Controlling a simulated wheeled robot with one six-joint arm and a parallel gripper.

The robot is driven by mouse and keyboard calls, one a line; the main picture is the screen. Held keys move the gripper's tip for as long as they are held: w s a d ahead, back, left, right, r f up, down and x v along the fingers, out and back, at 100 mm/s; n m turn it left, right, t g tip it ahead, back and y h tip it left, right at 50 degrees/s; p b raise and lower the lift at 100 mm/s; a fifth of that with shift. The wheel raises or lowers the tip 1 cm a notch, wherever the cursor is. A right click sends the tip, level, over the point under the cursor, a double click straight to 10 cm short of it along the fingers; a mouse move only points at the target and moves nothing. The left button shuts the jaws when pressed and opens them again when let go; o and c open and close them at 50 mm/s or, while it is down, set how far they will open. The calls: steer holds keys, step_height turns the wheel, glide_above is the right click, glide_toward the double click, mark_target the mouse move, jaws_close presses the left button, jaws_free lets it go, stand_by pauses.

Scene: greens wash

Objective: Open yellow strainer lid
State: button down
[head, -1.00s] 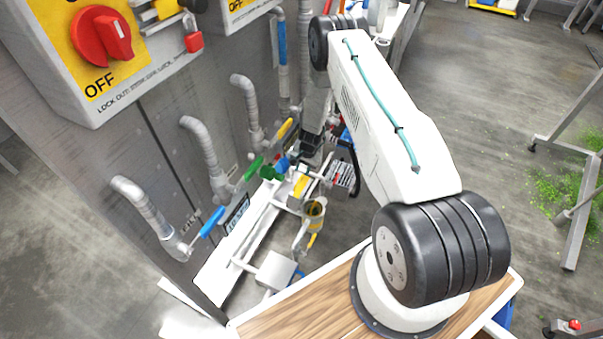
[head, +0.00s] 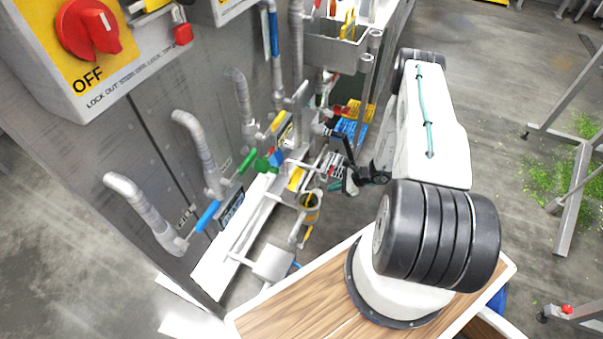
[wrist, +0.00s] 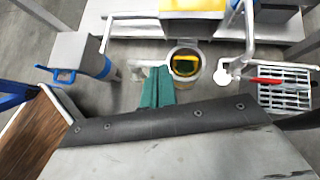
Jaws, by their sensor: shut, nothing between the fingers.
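The yellow strainer (head: 311,201) is a small upright cylinder with a yellow ring, standing among the pipes by the white rack in the head view. In the wrist view it is a round grey cup (wrist: 185,66) with a yellow piece at its top; I cannot tell whether that piece is the lid or whether the lid is open. My gripper (wrist: 157,88) shows in the wrist view as two teal fingers closed together, empty, just left of the cup and apparently apart from it. In the head view my gripper (head: 338,185) is small, right of the strainer.
Pipes with a blue handle (head: 208,215) and a green handle (head: 247,161) line the grey wall at left. A metal grate (wrist: 285,88) lies right of the cup. A grey box with a blue handle (wrist: 75,55) stands left.

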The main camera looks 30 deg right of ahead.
steer(key=w+d+r+m+t, duration=0.1)
steer(key=w+r+m+t, duration=0.2)
steer(key=w+r+t, duration=0.1)
glide_above(302, 173)
steer(key=s+a, duration=0.3)
steer(key=s, duration=0.1)
steer(key=f, duration=0.5)
steer(key=shift+w+d+f, duration=0.15)
steer(key=shift+d+f, duration=0.05)
steer(key=shift+f, duration=0.1)
